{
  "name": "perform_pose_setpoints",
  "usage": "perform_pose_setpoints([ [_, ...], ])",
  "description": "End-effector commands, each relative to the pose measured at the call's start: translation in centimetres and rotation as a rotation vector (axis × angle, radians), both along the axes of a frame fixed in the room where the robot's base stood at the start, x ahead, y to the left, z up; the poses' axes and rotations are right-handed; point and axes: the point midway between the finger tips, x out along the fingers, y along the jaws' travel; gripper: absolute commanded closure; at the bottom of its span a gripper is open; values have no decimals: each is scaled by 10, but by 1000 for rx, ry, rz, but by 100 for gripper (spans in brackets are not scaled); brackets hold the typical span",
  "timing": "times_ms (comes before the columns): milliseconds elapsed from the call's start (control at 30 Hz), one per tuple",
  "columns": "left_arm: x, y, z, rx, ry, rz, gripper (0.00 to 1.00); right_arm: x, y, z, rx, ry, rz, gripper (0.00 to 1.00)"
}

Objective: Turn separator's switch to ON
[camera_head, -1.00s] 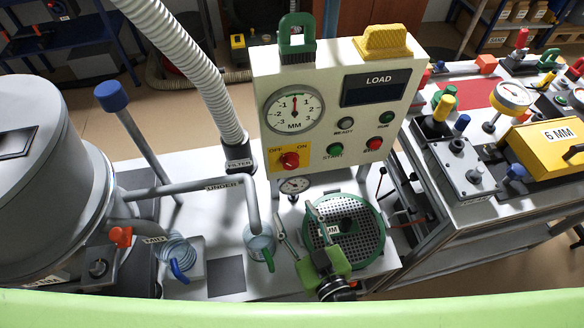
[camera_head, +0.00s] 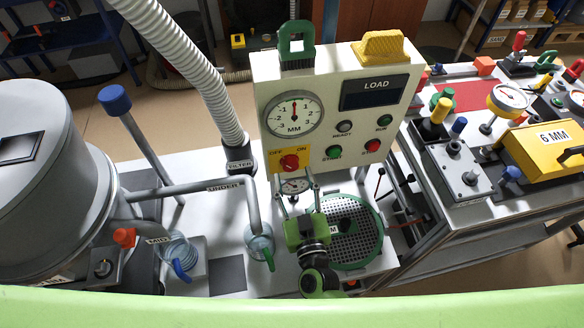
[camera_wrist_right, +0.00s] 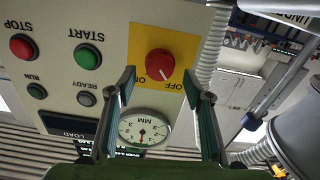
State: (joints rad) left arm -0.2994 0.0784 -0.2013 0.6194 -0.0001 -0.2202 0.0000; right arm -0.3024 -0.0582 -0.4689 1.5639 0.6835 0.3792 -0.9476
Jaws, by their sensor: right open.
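The separator's switch is a red knob (camera_head: 289,161) on a yellow plate (camera_head: 274,168) marked OFF at left and ON at right, low on the white control panel (camera_head: 315,150). In the right wrist view the panel is upside down; the knob (camera_wrist_right: 160,65) sits just beyond the fingertips. A small pale mark on the knob appears to lean toward OFF. My right gripper (camera_head: 296,178) is open and empty, just below and in front of the knob. In the wrist view its two fingers (camera_wrist_right: 158,78) point at the yellow plate, one to each side of the knob, apparently not touching it.
START (camera_head: 333,152) and STOP (camera_head: 372,146) buttons are right of the switch. A green-rimmed sieve (camera_head: 371,220) lies below right. A grey pipe (camera_head: 188,189) runs at left.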

Motion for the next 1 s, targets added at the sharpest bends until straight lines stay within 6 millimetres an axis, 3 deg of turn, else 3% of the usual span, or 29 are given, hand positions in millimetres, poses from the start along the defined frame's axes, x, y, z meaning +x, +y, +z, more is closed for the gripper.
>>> perform_pose_setpoints([
  [200,0,0,4,0,0,0,60,25,5,1,0,-1,1,53],
  [567,0,1,4,1,0,1,60,30,6,0,0,0,0,53],
  [600,0,1,4,1,0,1,60,30,6,0,0,0,0,56],
  [733,0,1,4,1,0,1,60,30,6,0,0,0,0,90],
  [1000,0,2,4,2,0,1,60,30,6,0,8,2,1,91],
])
